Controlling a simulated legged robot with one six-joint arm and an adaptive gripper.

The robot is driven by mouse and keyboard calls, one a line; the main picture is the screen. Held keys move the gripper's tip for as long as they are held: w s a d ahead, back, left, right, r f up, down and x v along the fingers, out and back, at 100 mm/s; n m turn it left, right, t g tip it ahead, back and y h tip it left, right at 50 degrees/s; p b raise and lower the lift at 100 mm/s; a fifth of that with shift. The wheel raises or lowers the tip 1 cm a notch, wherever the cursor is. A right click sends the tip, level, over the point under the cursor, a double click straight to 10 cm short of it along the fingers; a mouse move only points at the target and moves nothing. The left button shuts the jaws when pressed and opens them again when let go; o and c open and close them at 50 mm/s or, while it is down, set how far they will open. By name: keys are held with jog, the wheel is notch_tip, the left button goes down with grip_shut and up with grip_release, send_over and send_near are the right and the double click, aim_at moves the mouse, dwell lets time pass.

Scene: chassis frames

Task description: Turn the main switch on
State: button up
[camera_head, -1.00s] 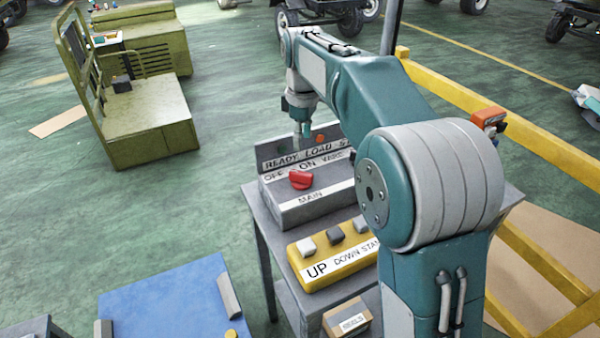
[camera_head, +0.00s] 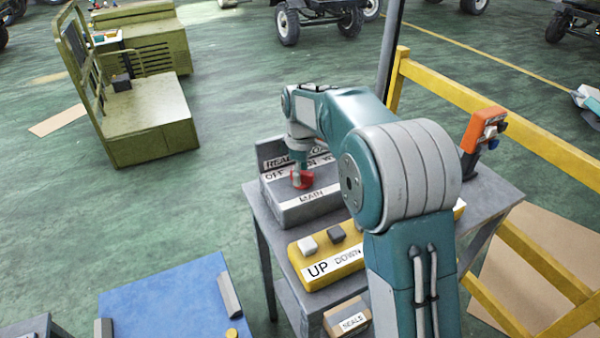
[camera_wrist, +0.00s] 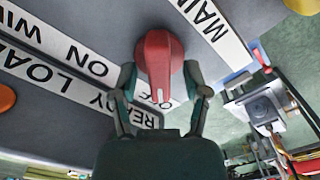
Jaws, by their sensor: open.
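The red main switch knob (camera_head: 303,179) sits on top of the grey switch box (camera_head: 312,209), above the white MAIN label (camera_head: 314,195). In the wrist view the red knob (camera_wrist: 160,62) lies between the two fingers of my gripper (camera_wrist: 162,92), with the OFF label at its pointed end and the ON label to its left. The fingers are open, one on each side of the knob. A small gap seems to show at each side; contact is unclear. In the head view my gripper (camera_head: 298,178) is down at the knob and partly covers it.
A yellow box (camera_head: 322,270) with UP and DOWN buttons stands in front of the switch box on the grey table. A small SEALS carton (camera_head: 347,317) is below. An orange device (camera_head: 484,130) stands at the table's right. Yellow rails (camera_head: 480,105) run behind.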

jog(key=shift+d, duration=0.3)
jog(key=shift+a, duration=0.1)
grip_shut()
jog(key=shift+m, duration=0.4)
jog(key=m, duration=0.3)
jog(key=shift+m, duration=0.4)
jog(key=m, duration=0.9)
jog(key=shift+m, duration=2.2)
jog(key=shift+w, duration=0.1)
